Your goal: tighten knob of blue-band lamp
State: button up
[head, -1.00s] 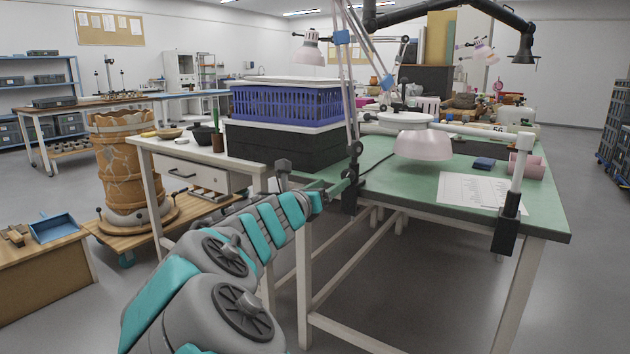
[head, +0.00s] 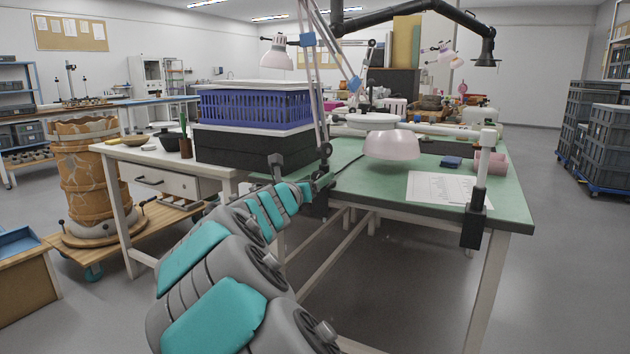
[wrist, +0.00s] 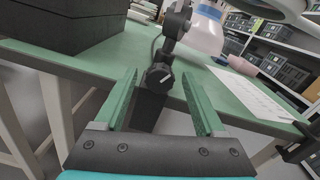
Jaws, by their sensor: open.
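The lamp (head: 308,70) with blue bands on its pale jointed arm is clamped to the near edge of the green table. Its dark clamp (head: 318,203) shows beside my gripper. In the wrist view the dark round knob (wrist: 159,76), with a pale line across its face, sits at the lamp's base. My gripper (wrist: 160,92) is open, with its green fingers to the left and right of the knob and a gap on both sides. I cannot tell how deep the knob lies between the fingertips. In the head view my gripper (head: 312,189) is small and partly merges with the clamp.
The green table (head: 350,185) carries a paper sheet (head: 440,188) and a pink lamp shade (head: 391,146). A black box (head: 245,150) under a blue crate (head: 255,108) stands left of the clamp. A white post (head: 483,165) is clamped at the table's right corner.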

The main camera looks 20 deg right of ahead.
jog(key=shift+c, duration=0.3)
grip_shut()
jog(key=shift+m, duration=0.3)
jog(key=shift+f+m+b, duration=0.1)
jog(key=shift+m+b, duration=1.6)
jog(key=shift+m, duration=1.8)
